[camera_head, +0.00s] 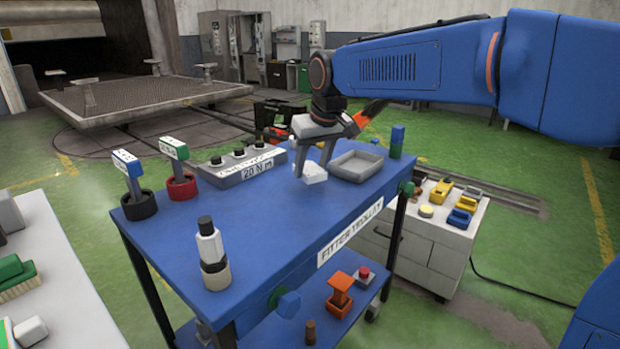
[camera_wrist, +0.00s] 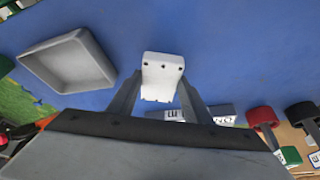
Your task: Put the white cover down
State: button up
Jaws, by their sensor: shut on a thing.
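The white cover (camera_head: 313,174) is a small pale block with dark holes on its face. My gripper (camera_head: 312,165) is shut on it over the blue trolley top (camera_head: 270,222), just left of the grey tray. In the wrist view the cover (camera_wrist: 162,76) sits between the two fingertips of my gripper (camera_wrist: 158,88), with the trolley top behind it. I cannot tell whether the cover touches the trolley top.
The empty grey tray (camera_head: 358,164) is to the right. A grey box marked 20 N m (camera_head: 243,168) stands behind left. Two labelled tools in a black holder (camera_head: 139,205) and a red holder (camera_head: 182,187) stand far left. A bottle (camera_head: 212,252) stands at front left. The middle front is clear.

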aim_at(314, 170)
jog(key=shift+f, duration=1.7)
jog(key=shift+d, duration=0.1)
jog(key=o, duration=1.4)
jog(key=shift+f, duration=0.15)
jog(key=v, duration=1.2)
jog(key=shift+d, duration=0.1)
